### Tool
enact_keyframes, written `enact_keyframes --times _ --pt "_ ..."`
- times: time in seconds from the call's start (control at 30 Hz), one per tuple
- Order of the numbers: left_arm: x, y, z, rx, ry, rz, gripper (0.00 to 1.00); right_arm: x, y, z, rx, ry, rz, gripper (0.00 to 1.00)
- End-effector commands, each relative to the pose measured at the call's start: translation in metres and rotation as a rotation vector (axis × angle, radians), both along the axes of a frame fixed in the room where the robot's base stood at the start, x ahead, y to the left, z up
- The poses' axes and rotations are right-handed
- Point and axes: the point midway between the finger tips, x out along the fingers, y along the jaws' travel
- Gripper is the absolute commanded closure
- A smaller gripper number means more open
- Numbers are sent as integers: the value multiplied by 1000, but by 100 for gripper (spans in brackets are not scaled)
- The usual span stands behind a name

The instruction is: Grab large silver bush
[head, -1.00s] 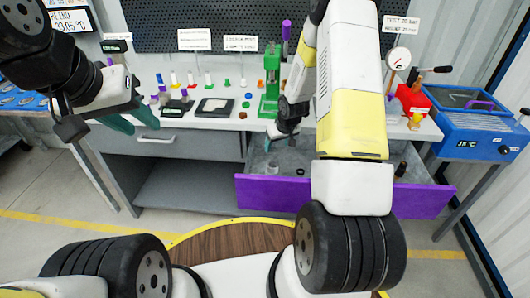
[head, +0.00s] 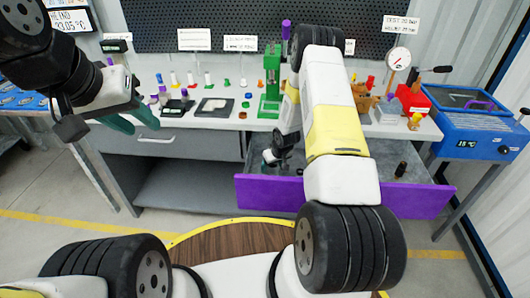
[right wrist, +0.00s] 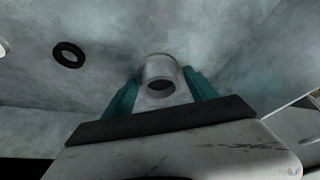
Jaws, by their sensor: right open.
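The large silver bush (right wrist: 158,69) is a short hollow grey cylinder in the right wrist view. It lies between the two teal fingers of my right gripper (right wrist: 163,84), which are open, one on each side of it. I cannot tell whether either finger touches it. In the head view my right gripper (head: 272,158) is down inside the open purple-fronted drawer (head: 340,196), near its left end, and hides the bush. My left gripper (head: 132,118) is open and empty, out to the left in front of the workbench.
A black ring (right wrist: 68,54) lies on the drawer floor, left of the bush in the right wrist view. A dark cylinder (head: 400,169) stands at the drawer's right. The bench top above holds a green press (head: 270,85) and several small parts. A blue bath (head: 470,120) stands right.

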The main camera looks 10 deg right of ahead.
Motion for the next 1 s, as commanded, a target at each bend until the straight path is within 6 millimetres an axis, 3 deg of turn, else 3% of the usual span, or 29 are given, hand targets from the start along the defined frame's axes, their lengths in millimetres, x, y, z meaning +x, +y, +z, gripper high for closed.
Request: enact_keyframes --times 0.13,0.43,0.73,1.0 --pt "0 0 0 0 0 0 64 0 0 0 0 0 0 36" --pt "0 0 0 0 0 0 64 0 0 1 0 -1 0 92" --pt "0 0 0 0 0 0 64 1 0 8 0 -2 0 92" --pt "0 0 0 0 0 0 64 1 -1 61 0 -4 -1 92"
